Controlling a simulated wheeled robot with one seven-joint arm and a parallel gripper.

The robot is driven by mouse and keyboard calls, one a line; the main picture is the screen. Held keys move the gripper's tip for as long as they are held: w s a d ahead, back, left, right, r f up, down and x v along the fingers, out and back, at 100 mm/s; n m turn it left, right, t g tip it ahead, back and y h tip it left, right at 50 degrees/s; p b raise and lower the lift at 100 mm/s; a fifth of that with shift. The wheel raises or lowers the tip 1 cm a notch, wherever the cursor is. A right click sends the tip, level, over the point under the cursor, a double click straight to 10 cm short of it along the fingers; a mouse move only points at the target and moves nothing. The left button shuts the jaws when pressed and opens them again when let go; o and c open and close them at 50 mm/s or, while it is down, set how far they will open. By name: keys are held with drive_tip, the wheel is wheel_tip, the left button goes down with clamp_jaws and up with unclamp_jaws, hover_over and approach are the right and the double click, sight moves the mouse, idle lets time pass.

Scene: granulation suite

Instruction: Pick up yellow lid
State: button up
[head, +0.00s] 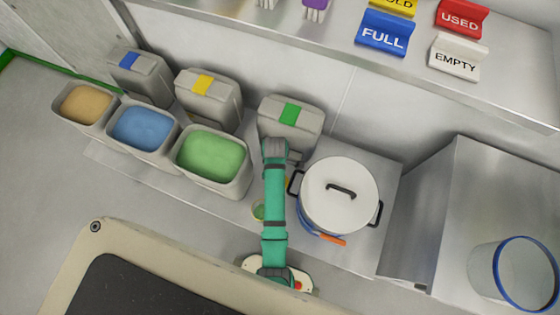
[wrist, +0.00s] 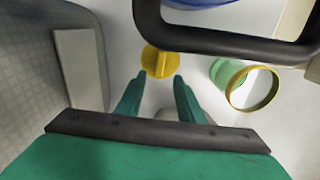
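The yellow lid (wrist: 158,62) is a small round disc with a raised ridge across it, in the upper middle of the wrist view. My gripper (wrist: 159,77) is open, with its two green fingers apart and pointing toward the lid. The lid shows just beyond the fingertips, not visibly gripped. I cannot tell the remaining height between them. In the head view my arm covers most of this area, so the gripper's fingers are hidden there.
A large lidded pot (head: 340,197) stands close right of my arm; its black handle (wrist: 230,42) crosses the upper wrist view. A green-labelled bin (head: 290,117) and a tub of green material (head: 210,157) stand nearby.

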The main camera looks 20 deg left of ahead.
drive_tip(key=shift+w+d+f, duration=0.1)
drive_tip(key=shift+d+f, duration=0.05)
drive_tip(key=shift+f, duration=2.5)
drive_tip(key=shift+c, duration=0.6)
clamp_jaws()
